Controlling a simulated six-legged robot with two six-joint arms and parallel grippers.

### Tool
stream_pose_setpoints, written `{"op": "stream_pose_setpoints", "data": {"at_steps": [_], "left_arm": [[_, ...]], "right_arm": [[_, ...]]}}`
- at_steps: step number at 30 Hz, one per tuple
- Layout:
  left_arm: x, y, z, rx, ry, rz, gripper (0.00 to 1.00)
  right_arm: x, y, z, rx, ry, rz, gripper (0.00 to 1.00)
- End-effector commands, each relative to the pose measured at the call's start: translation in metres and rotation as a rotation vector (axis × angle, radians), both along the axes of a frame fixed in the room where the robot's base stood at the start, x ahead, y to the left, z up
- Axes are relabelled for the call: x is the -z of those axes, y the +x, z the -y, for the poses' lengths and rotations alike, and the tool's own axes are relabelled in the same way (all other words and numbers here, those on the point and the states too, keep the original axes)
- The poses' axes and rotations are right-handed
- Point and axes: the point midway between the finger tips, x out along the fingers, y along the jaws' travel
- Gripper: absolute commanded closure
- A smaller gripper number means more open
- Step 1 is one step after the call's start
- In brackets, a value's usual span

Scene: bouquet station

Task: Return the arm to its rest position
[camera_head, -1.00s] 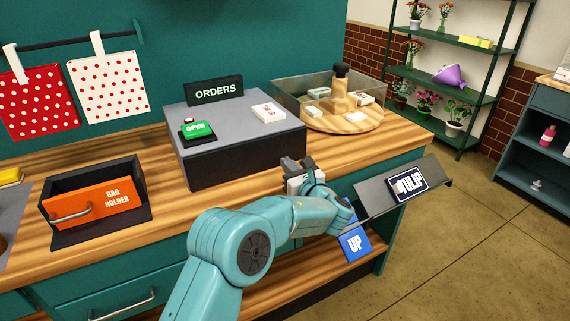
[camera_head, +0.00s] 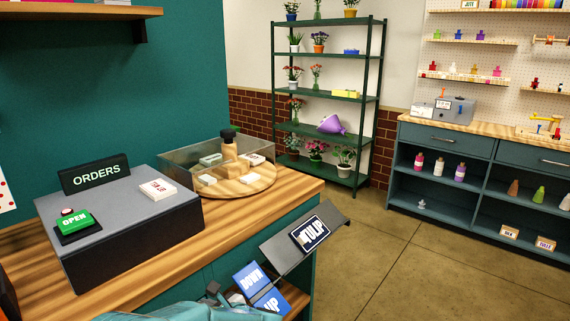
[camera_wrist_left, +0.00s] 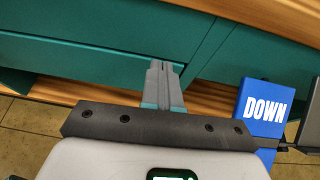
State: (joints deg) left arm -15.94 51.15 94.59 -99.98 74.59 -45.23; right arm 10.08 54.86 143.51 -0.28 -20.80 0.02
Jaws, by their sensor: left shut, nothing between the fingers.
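My left arm (camera_head: 190,312) shows only at the bottom edge of the head view. Its gripper (camera_head: 213,289) is in front of the counter, left of the blue DOWN and UP signs. In the left wrist view the two grey fingers (camera_wrist_left: 166,82) are together with nothing between them. They point at the teal counter front (camera_wrist_left: 95,62) and touch nothing that I can see. My right gripper is not in view.
The blue DOWN sign (camera_head: 250,279) and UP sign (camera_head: 271,301) hang beside the tilted TULIP panel (camera_head: 310,234) at the counter's end. The ORDERS box (camera_head: 130,228) and a round wooden tray (camera_head: 232,188) stand on the counter. Open floor (camera_head: 400,270) lies to the right.

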Motion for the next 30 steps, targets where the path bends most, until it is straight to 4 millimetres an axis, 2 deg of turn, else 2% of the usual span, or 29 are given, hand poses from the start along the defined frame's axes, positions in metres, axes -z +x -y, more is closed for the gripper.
{"op": "stream_pose_setpoints", "data": {"at_steps": [1,3,5,7,9,11,12,15,18,21,25,30], "left_arm": [[0.035,-0.021,-0.003,-0.039,-0.117,-0.079,1.0],[0.084,-0.056,-0.001,-0.122,-0.299,-0.174,1.0],[0.12,-0.092,0.006,-0.219,-0.461,-0.243,1.0],[0.156,-0.138,0.02,-0.371,-0.657,-0.31,1.0],[0.182,-0.187,0.04,-0.574,-0.863,-0.354,1.0],[0.195,-0.23,0.063,-0.812,-1.049,-0.359,1.0],[0.2,-0.255,0.079,-0.995,-1.166,-0.337,1.0],[0.2,-0.292,0.107,-1.452,-1.37,-0.191,1.0],[0.199,-0.308,0.113,-1.829,-1.456,0.033,1.0],[0.199,-0.316,0.105,-2.072,-1.466,0.25,1.0],[0.199,-0.32,0.096,-2.205,-1.453,0.414,1.0],[0.2,-0.321,0.095,-2.218,-1.45,0.429,1.0]], "right_arm": [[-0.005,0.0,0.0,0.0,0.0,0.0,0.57],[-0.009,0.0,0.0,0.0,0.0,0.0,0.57],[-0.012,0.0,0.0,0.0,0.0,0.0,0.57],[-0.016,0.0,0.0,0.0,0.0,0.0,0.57],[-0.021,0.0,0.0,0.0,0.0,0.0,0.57],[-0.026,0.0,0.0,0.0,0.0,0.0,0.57],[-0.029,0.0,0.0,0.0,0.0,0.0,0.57],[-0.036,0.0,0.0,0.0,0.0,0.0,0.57],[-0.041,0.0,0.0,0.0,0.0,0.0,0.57],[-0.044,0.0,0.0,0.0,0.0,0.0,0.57],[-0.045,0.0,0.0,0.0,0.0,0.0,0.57],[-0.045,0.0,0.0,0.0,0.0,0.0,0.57]]}}
